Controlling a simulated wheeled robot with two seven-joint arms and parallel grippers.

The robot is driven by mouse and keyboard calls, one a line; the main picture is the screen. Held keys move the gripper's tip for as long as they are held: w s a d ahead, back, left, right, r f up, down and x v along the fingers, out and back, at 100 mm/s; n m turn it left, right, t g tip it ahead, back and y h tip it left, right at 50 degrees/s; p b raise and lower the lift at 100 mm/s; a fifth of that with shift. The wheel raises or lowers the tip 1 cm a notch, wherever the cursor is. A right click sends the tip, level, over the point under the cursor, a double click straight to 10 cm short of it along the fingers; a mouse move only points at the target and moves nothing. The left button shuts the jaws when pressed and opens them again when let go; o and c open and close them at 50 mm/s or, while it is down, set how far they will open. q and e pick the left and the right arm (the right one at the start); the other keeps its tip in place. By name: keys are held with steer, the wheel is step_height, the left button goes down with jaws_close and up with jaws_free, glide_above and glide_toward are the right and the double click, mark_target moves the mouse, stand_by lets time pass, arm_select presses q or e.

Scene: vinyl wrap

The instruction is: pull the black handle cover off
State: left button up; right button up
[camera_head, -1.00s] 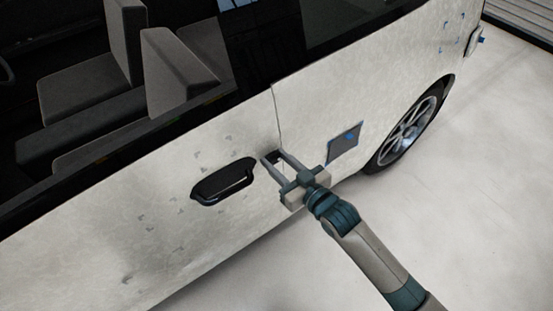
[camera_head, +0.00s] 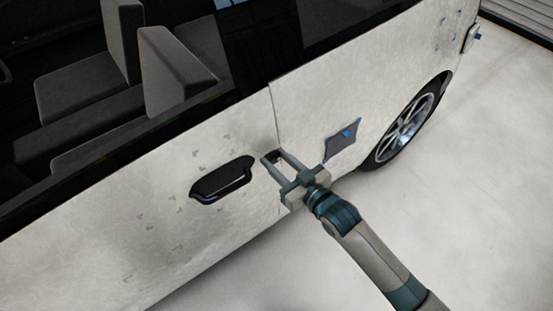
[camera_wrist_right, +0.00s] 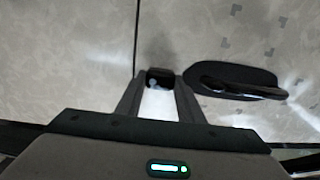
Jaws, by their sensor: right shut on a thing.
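The black handle cover (camera_wrist_right: 160,74) is a small dark block between my right fingertips in the right wrist view. It also shows as a small dark piece between the fingertips in the head view (camera_head: 273,156). My right gripper (camera_head: 274,158) is shut on it, close to the white door panel, just right of the black door handle (camera_head: 222,181). In the right wrist view the handle (camera_wrist_right: 236,82) lies to the right of the fingers, with a gap between. I cannot tell whether the cover still touches the door. My left gripper is not in view.
The white vehicle side (camera_head: 130,215) has a vertical door seam beside the gripper. A grey square patch with a blue tab (camera_head: 342,140) is on the panel to the right. The rear wheel (camera_head: 407,130) is further right. The pale floor (camera_head: 460,200) is clear.

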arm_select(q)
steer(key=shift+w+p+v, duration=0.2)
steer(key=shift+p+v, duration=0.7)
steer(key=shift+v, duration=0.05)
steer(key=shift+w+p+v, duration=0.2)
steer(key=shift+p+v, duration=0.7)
arm_select(e)
steer(key=v, duration=0.6)
steer(key=shift+s+d+r, duration=0.15)
steer(key=shift+s+d, duration=0.05)
steer(key=shift+s, duration=0.1)
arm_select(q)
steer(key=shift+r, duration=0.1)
arm_select(e)
steer(key=shift+w+r, duration=0.1)
